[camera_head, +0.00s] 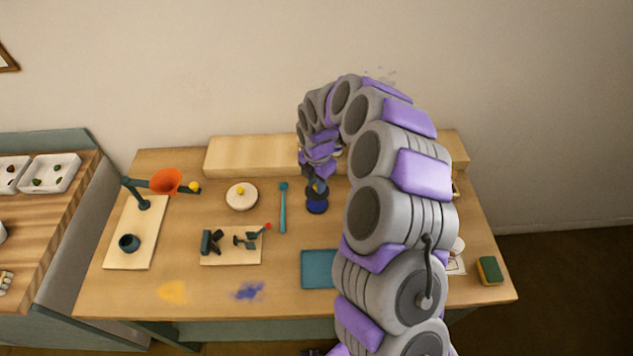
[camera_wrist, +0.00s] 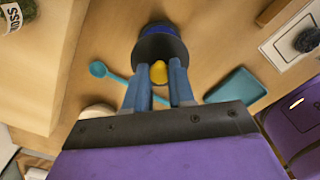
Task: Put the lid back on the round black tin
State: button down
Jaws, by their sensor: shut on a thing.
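My gripper (camera_wrist: 159,78) is shut on the yellow knob (camera_wrist: 158,72) of a round black lid (camera_wrist: 157,47). In the head view my gripper (camera_head: 313,176) holds the dark lid (camera_head: 317,187) near the back middle of the table. The round tin (camera_head: 317,207) stands below it in that picture, with deep blue showing at its top. In the wrist view the tin's blue (camera_wrist: 160,27) shows just beyond the lid, which hides most of the tin. The lid appears apart from the tin, but the gap's height cannot be told.
A teal spoon-like tool (camera_head: 283,207) lies left of the tin. A cream round pot (camera_head: 241,200) with a yellow knob stands farther left. A teal tray (camera_head: 317,269) lies nearer the front. A long wooden block (camera_head: 250,155) runs along the back edge.

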jog(key=shift+f+b, duration=0.65)
jog(key=shift+f, duration=2.15)
jog(key=shift+r, duration=0.1)
jog(key=shift+p, duration=0.4)
dwell(0.4)
jog(key=shift+c, duration=2)
grip_release()
